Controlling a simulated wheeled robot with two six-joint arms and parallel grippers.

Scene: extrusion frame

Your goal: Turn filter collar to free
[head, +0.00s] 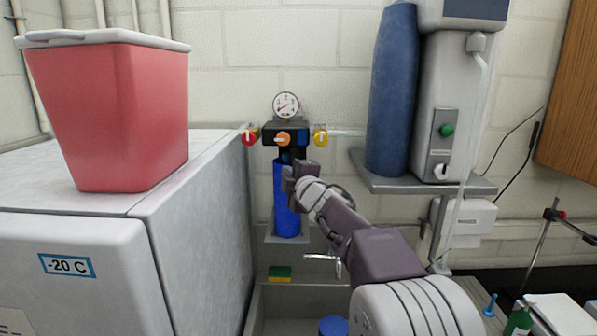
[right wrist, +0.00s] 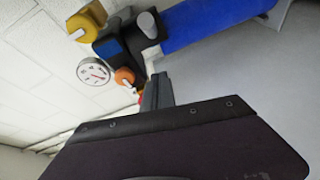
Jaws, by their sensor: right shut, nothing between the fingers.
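The filter unit hangs on the back wall in the head view, with a black head (head: 300,130) and a long blue bowl (head: 281,190) below it. A dark collar section (head: 292,154) lies between head and bowl, and my gripper hides part of it. I cannot read its turn position. An orange knob (head: 283,139) sits on the front of the head; it also shows in the right wrist view (right wrist: 124,76). My right gripper (head: 299,171) is shut and empty, in front of the upper bowl; I cannot tell whether it touches. My left gripper is out of view.
A red knob (head: 249,136) and a yellow knob (head: 320,136) flank the head, with a round gauge (head: 286,104) above. A freezer (head: 200,200) carrying a red bin (head: 115,115) stands left. A shelf (head: 430,187) with a blue cylinder (head: 392,95) juts out right.

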